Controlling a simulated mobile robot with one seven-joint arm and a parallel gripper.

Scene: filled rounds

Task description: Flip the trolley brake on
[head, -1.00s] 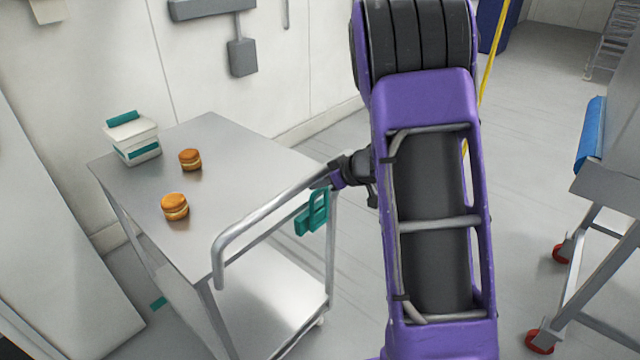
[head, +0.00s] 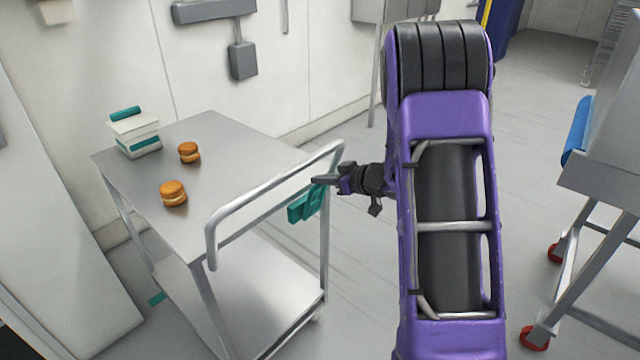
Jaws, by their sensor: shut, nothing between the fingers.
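The steel trolley (head: 225,136) stands left of centre with its push handle (head: 268,193) towards me. A teal brake piece (head: 305,204) is mounted below the handle near the right-hand corner post. Its upper part lies just under my gripper's tips and is partly hidden, so I cannot tell its exact position. My gripper (head: 322,180) is shut and empty, pointing left, just at the top of the teal piece. I cannot tell whether it touches it.
Two filled rounds (head: 173,194) (head: 189,152) and white-and-teal tubs (head: 134,134) sit on the trolley top. A steel table (head: 605,170) with red-wheeled castors stands at the right. The floor between is clear.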

